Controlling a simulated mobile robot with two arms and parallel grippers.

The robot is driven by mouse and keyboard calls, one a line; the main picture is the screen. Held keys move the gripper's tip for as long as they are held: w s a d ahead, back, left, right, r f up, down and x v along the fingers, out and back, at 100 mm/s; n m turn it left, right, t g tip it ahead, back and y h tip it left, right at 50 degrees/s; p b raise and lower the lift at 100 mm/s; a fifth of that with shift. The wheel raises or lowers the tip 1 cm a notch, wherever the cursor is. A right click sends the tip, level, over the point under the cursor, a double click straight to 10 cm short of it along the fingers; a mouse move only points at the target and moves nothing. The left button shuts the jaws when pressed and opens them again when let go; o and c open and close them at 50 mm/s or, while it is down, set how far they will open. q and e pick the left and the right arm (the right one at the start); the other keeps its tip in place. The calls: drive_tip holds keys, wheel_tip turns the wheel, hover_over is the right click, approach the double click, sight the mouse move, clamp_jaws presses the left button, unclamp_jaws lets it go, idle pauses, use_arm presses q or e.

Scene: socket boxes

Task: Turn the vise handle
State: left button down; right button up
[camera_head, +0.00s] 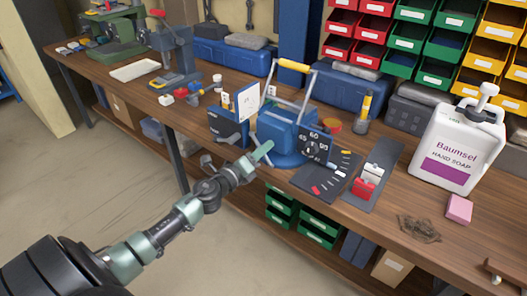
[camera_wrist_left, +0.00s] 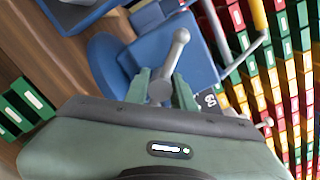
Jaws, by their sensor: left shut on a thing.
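The blue vise (camera_head: 275,130) stands at the front edge of the wooden workbench, on a round blue base (camera_head: 290,160). In the left wrist view its blue body (camera_wrist_left: 203,52) fills the upper middle. The vise handle (camera_wrist_left: 178,45) is a grey metal bar with a ball end. My left gripper (camera_head: 265,150) reaches in from the lower left to the front of the vise. In the wrist view its two green fingers (camera_wrist_left: 163,85) are shut on the handle, with the ball end sticking out past them. In the head view the gripped part of the handle is hard to make out. My right gripper is not in view.
A grey bar frame with a yellow grip (camera_head: 294,65) rises above the vise. A soap bottle (camera_head: 458,145) stands farther right. Open floor lies left of the bench.

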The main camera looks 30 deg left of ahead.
use_arm(q)
drive_tip(key=m, duration=0.5)
drive_tip(key=shift+s+f+m+b, duration=0.1)
drive_tip(key=shift+f+m+b, duration=0.2)
drive_tip(key=shift+f, duration=0.05)
drive_tip(key=m, duration=0.5)
drive_tip(key=m+p, duration=0.1)
drive_tip(key=m, duration=0.4)
drive_tip(key=shift+m, duration=0.4)
drive_tip(key=m+p, duration=0.1)
drive_tip(key=m, duration=0.2)
drive_tip(key=shift+m+p, duration=0.35)
drive_tip(key=shift+m, duration=0.05)
drive_tip(key=shift+m+p, duration=0.35)
drive_tip(key=shift+m, duration=0.65)
